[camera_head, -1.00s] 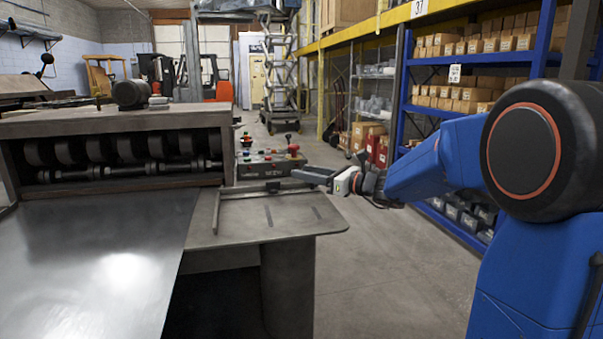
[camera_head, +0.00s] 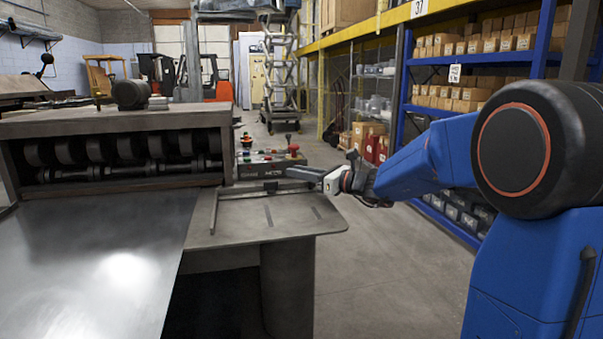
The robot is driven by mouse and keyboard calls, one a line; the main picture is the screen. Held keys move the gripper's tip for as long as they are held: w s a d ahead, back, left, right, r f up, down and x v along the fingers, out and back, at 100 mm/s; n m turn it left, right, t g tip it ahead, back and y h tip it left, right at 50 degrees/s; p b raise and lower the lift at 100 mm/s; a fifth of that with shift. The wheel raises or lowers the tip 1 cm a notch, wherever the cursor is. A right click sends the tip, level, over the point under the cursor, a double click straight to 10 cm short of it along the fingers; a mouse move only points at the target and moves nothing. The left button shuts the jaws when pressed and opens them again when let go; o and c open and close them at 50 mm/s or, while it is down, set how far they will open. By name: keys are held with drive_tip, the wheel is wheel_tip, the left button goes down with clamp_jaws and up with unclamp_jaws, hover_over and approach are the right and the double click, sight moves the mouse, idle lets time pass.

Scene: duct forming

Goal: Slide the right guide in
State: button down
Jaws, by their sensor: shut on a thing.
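The right guide (camera_head: 214,212) is a thin rail on the side table, along the right edge of the metal sheet (camera_head: 95,260). A thin bar (camera_head: 245,190) runs from its far end to the right, with a small dark upright piece (camera_head: 271,187) on it. My gripper (camera_head: 298,174) reaches in from the right, low over the far right part of the table. It is shut on the guide, at the right part of the bar. The exact contact between fingers and bar is too small to make out.
The forming machine (camera_head: 110,124) with its row of rollers stands at the far left. A control box (camera_head: 262,167) with coloured buttons and a red knob is just behind my gripper. The side table (camera_head: 285,222) has bare room in front of the bar. Blue shelving stands at right.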

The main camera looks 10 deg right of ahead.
drive_tip(key=shift+a, duration=2.6)
drive_tip(key=c, duration=1.5)
unclamp_jaws()
drive_tip(key=shift+a, duration=0.2)
drive_tip(key=shift+c, duration=0.2)
drive_tip(key=shift+d, duration=0.15)
drive_tip(key=v, duration=1.7)
drive_tip(key=shift+s+d+r, duration=0.1)
drive_tip(key=shift+s, duration=0.05)
